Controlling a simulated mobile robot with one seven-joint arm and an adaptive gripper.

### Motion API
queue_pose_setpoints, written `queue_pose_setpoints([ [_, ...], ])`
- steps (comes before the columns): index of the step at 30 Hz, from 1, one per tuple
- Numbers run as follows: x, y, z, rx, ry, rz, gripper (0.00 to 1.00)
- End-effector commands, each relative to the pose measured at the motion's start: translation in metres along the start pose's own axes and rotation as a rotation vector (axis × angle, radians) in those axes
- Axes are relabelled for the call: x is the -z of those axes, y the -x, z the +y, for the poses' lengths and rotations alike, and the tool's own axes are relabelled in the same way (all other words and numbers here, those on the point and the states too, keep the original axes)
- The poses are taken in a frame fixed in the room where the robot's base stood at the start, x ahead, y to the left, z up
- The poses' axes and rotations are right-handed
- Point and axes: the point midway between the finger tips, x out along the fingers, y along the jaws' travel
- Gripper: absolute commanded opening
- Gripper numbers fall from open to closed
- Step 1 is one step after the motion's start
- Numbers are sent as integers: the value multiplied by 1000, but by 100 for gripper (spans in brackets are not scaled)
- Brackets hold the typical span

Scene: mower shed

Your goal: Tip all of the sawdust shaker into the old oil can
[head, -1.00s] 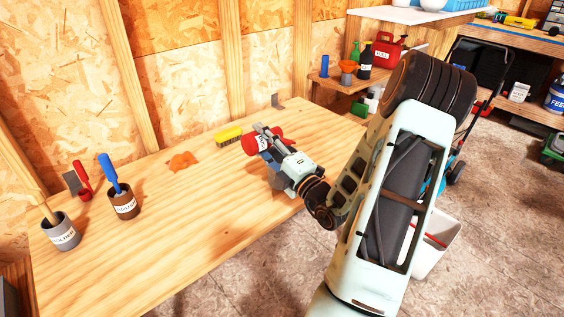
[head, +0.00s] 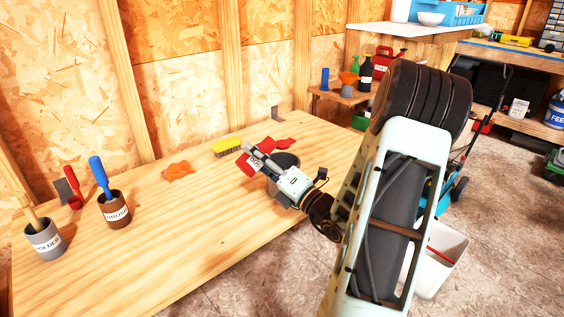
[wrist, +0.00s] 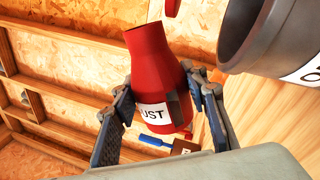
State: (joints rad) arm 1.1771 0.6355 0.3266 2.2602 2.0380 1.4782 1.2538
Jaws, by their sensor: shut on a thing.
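The red sawdust shaker (wrist: 155,80), with a white label ending in "UST", is held between the two fingers of my gripper (wrist: 160,112). In the head view the shaker (head: 243,165) is tilted above the bench, partly hidden by my gripper (head: 256,158). In the wrist view the wall studs run nearly sideways, so the gripper is rolled well over. A dark grey can (wrist: 262,38) with a partly seen white label is beside the shaker, its rim close to the shaker's neck. In the head view the can (head: 287,160) stands mostly hidden behind my gripper. No falling sawdust shows.
On the bench (head: 150,240) are a yellow brush (head: 228,146), a red object (head: 280,143), an orange patch (head: 178,170), a brown cup (head: 115,213) with a blue-handled tool, and a grey cup (head: 44,242).

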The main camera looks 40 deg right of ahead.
Motion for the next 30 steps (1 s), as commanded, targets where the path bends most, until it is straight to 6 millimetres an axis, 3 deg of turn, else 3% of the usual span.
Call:
queue_pose_setpoints([
  [8, -13, -3, 10, 0, 313, 71, 16],
  [12, -6, 0, -2, 0, 457, 105, 16],
  [26, 25, 2, -10, -2, 911, 208, 16],
  [30, 34, 6, -25, 0, 954, 218, 16],
])
